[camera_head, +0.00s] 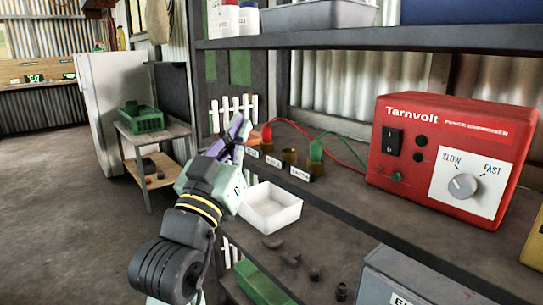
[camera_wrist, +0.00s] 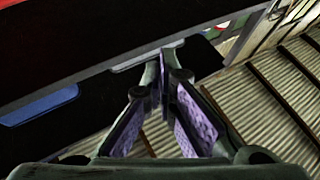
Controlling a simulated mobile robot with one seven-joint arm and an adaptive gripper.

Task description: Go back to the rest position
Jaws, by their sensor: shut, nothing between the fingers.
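My gripper (camera_head: 240,122), with purple finger pads, is raised in front of the left end of the shelf unit. It is shut and empty. In the wrist view its fingers (camera_wrist: 164,82) converge towards their tips, with dark shelf edges and corrugated metal behind them. In the head view the fingers are close to the red clip (camera_head: 267,133) on the middle shelf (camera_head: 350,198). I cannot tell whether they touch anything there.
A red Tarnvolt energiser (camera_head: 450,158) stands on the middle shelf at right. A green clip (camera_head: 315,150) sits beside labelled posts. A white tray (camera_head: 270,208) is below and right of my gripper. A side table (camera_head: 165,132) holds a green crate (camera_head: 141,118). Floor at left is clear.

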